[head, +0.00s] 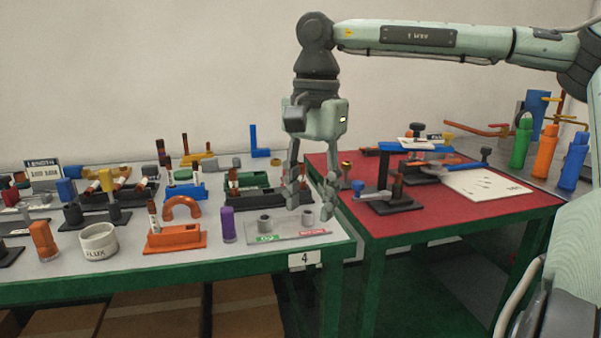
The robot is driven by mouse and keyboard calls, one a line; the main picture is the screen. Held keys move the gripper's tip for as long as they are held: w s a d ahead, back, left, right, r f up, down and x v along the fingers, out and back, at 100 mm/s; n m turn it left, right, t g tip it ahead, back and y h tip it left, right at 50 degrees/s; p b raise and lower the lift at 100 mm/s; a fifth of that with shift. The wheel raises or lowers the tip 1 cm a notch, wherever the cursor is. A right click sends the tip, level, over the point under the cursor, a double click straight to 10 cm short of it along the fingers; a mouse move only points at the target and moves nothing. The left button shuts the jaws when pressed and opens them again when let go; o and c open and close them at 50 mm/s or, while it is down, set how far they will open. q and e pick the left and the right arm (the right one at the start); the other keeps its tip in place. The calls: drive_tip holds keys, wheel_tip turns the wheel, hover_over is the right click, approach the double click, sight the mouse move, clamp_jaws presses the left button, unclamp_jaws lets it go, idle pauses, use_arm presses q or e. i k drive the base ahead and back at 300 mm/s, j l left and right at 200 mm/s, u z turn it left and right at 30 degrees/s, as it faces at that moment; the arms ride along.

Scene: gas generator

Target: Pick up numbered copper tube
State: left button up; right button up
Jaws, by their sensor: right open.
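My right gripper (310,203) points down over the right front corner of the left table, its two fingers apart with nothing between them. A brown tube with a white label (153,216) stands upright in an orange holder (176,239), left of the gripper. I cannot read any number on the tubes. My left gripper is out of view.
The left table (130,277) is crowded with holders, a white flux pot (99,241), a purple cylinder (228,225) and a copper bend (182,207). The red table (440,213) bears a blue-topped fixture (415,148) and a white sheet (485,183). A gap separates the tables' fronts.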

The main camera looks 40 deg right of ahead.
sight(302, 178)
drive_tip(key=i+l, duration=0.4)
drive_tip(key=l, duration=0.15)
drive_tip(key=i+l, duration=0.45)
